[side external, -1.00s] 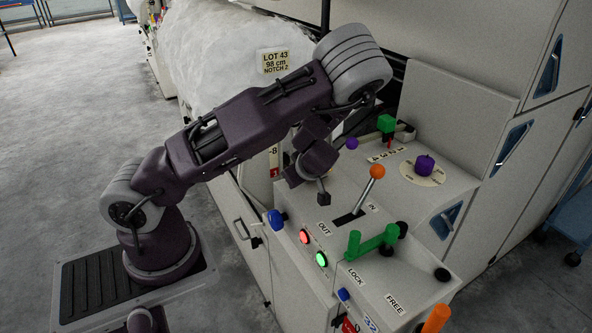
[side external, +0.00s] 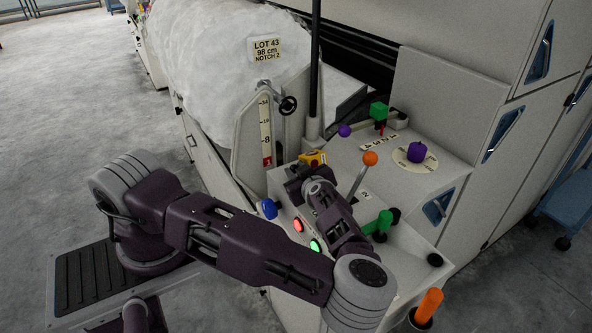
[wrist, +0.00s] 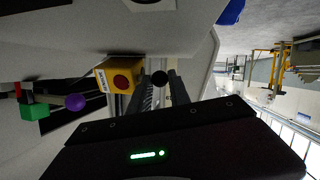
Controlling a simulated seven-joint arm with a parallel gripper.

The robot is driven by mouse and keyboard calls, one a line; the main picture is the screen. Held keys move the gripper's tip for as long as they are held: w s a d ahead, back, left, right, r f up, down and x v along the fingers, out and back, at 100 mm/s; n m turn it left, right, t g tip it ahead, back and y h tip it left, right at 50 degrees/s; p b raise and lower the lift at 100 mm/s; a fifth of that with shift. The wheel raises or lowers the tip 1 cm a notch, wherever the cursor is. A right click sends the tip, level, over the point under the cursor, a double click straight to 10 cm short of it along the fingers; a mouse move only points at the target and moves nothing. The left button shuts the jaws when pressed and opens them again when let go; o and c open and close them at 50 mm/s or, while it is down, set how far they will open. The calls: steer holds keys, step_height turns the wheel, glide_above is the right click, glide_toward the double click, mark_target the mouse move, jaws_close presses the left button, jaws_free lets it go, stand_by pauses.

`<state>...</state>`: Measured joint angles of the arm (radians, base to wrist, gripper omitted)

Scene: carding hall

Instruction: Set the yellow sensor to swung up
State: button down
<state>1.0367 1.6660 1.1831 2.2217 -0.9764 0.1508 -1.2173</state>
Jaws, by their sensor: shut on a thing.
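The yellow sensor (side external: 313,158) is a small yellow block at the back left of the white control panel, beside the foot of a black post. In the wrist view the yellow sensor (wrist: 122,78) shows a red round spot and a label too small to read. A black ball knob (wrist: 159,78) sits just right of it, between my fingers. My gripper (wrist: 160,90) is shut on this knob. In the side view my gripper (side external: 303,173) is just in front of the sensor, its fingertips largely hidden by my wrist. The sensor's exact tilt is unclear.
An orange-knobbed lever (side external: 370,158) stands close right of my wrist. A purple ball (side external: 345,130), a green block (side external: 379,110) and a purple dial (side external: 417,152) are farther back. A blue knob (side external: 268,208) and a green handle (side external: 383,222) are near my wrist.

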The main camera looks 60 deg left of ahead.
steer(key=shift+d+f, duration=0.1)
steer(key=shift+f, duration=0.05)
steer(key=c, duration=1.5)
jaws_free()
steer(key=shift+v, duration=1.5)
step_height(320, 180, up, 7)
steer(key=shift+r, duration=0.1)
